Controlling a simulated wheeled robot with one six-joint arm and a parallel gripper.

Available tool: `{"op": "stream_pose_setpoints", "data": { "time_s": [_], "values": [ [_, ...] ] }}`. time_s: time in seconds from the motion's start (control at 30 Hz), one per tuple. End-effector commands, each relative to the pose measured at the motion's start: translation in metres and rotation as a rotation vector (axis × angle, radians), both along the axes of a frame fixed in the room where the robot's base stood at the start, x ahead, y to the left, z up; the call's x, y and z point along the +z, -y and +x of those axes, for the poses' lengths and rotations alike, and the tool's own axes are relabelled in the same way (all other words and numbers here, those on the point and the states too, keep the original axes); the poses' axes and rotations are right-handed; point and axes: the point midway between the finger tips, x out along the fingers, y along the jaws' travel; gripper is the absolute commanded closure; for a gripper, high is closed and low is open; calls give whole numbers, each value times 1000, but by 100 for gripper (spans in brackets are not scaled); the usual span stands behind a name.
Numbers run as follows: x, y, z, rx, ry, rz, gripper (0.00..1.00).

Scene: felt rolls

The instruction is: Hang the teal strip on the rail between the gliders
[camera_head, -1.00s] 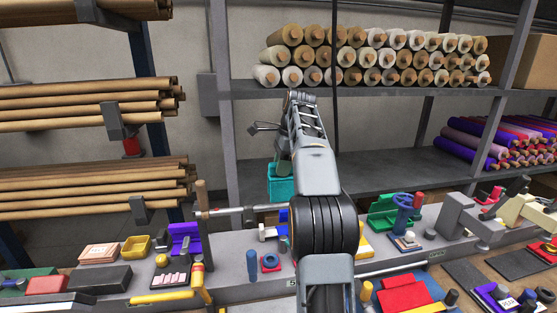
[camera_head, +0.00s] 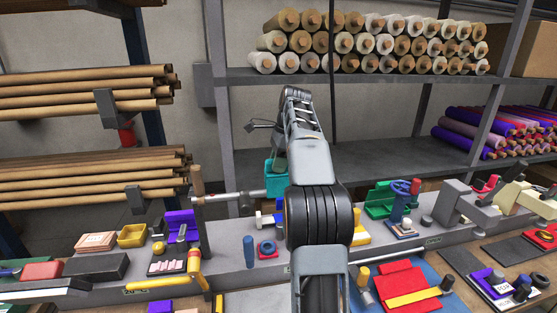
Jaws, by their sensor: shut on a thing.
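A teal strip (camera_head: 277,180) hangs below my gripper (camera_head: 279,161), left of my forearm. My gripper is shut on its upper part; the fingers are small and partly hidden by my arm. The rail (camera_head: 235,195) is a thin grey bar running from a wooden post on the left toward the strip. The strip's lower part overlaps the rail's right end in the picture. I cannot tell whether they touch. The rail's continuation to the right is hidden behind the strip and my arm. I cannot make out the gliders clearly.
The bench (camera_head: 215,262) is crowded with coloured tools, trays and blocks on both sides of my arm. The wooden post (camera_head: 197,185) stands at the rail's left. Shelves with felt rolls (camera_head: 350,42) rise behind. Brown tubes (camera_head: 85,95) lie on a rack at left.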

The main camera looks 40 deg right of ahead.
Motion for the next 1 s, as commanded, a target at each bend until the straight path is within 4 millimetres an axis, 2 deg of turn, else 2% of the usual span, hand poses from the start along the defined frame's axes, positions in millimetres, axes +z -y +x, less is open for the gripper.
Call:
{"op": "stream_pose_setpoints", "data": {
  "time_s": [0.1, 0.4, 0.7, 1.0],
  "values": [
    [-14, 0, 0, 0, -1, 0, 100],
    [-35, 0, 0, 1, 0, 0, 100],
    [-44, 0, 0, 1, 1, -1, 100],
    [-45, 0, 0, 1, 1, -1, 100]
  ]
}}
